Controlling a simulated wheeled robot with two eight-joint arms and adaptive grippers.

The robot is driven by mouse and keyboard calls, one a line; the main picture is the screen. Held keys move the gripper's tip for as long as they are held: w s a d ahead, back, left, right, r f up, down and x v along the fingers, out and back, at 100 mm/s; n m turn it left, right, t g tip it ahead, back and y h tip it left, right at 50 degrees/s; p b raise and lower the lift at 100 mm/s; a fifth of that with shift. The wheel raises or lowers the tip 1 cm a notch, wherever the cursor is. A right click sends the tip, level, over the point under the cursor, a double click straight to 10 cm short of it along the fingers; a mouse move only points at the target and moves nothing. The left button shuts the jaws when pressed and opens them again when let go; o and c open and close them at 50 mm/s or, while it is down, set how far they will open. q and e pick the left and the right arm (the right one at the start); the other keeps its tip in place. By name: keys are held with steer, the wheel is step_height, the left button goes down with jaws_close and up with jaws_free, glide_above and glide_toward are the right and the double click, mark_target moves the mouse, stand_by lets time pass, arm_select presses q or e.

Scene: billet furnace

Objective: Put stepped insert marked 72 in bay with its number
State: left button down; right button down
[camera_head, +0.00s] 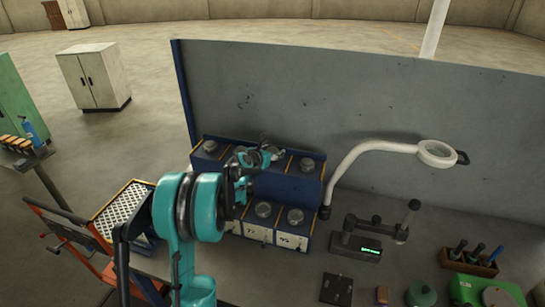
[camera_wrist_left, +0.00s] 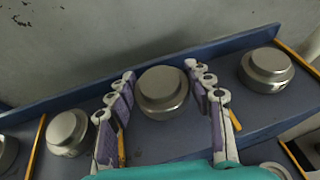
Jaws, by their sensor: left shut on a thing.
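A blue two-tier rack (camera_head: 283,187) with yellow dividers holds several grey stepped metal inserts. My left gripper (camera_head: 262,155) is over the upper tier, between the insert (camera_head: 210,147) at the left end and the insert (camera_head: 307,164) at the right end. I cannot tell whether this insert rests on the shelf or is raised. No number shows on it. A lower-tier label (camera_head: 251,232) seems to read 72, below a lower-tier insert (camera_head: 263,209).
A grey panel (camera_head: 330,110) stands behind the rack. A white curved lamp arm (camera_head: 350,158) rises close to the rack's right end. A device with a green display (camera_head: 370,250) stands to its right. A perforated tray (camera_head: 122,205) lies to the left.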

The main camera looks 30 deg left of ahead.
arm_select(q)
step_height(320, 180, down, 2)
steer(key=shift+f, duration=0.1)
steer(key=c, duration=0.6)
jaws_free()
steer(key=shift+c, duration=0.2)
